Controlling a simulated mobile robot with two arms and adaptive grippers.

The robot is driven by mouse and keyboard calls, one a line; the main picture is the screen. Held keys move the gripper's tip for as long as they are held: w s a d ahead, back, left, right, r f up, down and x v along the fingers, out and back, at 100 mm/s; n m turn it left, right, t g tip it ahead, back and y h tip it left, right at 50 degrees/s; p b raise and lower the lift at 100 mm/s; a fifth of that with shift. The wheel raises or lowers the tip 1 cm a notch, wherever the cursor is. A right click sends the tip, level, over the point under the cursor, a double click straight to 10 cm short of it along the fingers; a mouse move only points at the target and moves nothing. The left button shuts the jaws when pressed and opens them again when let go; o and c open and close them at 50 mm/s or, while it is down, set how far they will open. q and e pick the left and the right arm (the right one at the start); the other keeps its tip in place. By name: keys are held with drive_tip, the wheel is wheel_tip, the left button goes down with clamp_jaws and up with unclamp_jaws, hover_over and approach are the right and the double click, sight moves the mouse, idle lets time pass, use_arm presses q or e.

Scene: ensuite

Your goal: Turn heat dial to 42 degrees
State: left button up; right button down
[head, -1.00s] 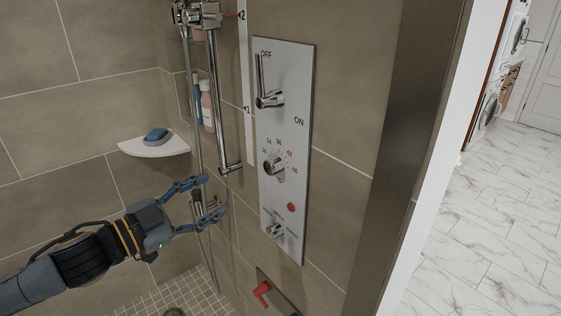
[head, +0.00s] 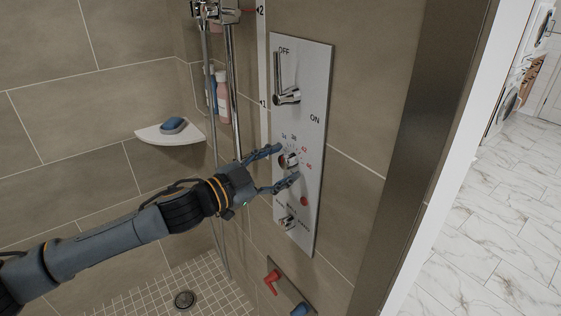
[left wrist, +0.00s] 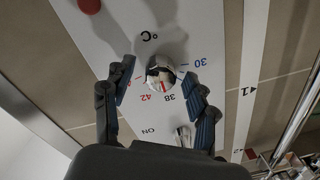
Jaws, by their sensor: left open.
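The heat dial (head: 292,160) is a round chrome knob on the white shower panel (head: 318,105). In the left wrist view the dial (left wrist: 161,71) has a red mark on its near edge, facing about the printed 38, with 42 beside it to the left. My left gripper (head: 286,163) is open, with one finger on either side of the dial. In the left wrist view its fingers (left wrist: 160,92) flank the dial with gaps visible; I cannot tell if either touches it. My right gripper is not in view.
Above the dial is a chrome ON/OFF lever (head: 286,92); below is a smaller chrome knob (head: 286,223). A red-handled fitting (head: 272,281) sits lower on the wall. A vertical shower rail (head: 231,90) and a corner shelf with blue soap (head: 172,125) are to the left.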

use_arm(q)
drive_tip(key=shift+w+d, duration=0.15)
drive_tip(key=shift+c, duration=0.3)
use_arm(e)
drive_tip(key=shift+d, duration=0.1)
use_arm(q)
drive_tip(key=c, duration=1.1)
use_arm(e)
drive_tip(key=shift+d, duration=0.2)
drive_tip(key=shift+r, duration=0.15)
use_arm(q)
drive_tip(key=m+p, duration=0.1)
drive_tip(key=m, duration=0.2)
drive_tip(key=shift+m+p, duration=0.35)
drive_tip(key=shift+m, duration=0.05)
drive_tip(key=shift+m+p, duration=0.45)
drive_tip(key=shift+m, duration=1.55)
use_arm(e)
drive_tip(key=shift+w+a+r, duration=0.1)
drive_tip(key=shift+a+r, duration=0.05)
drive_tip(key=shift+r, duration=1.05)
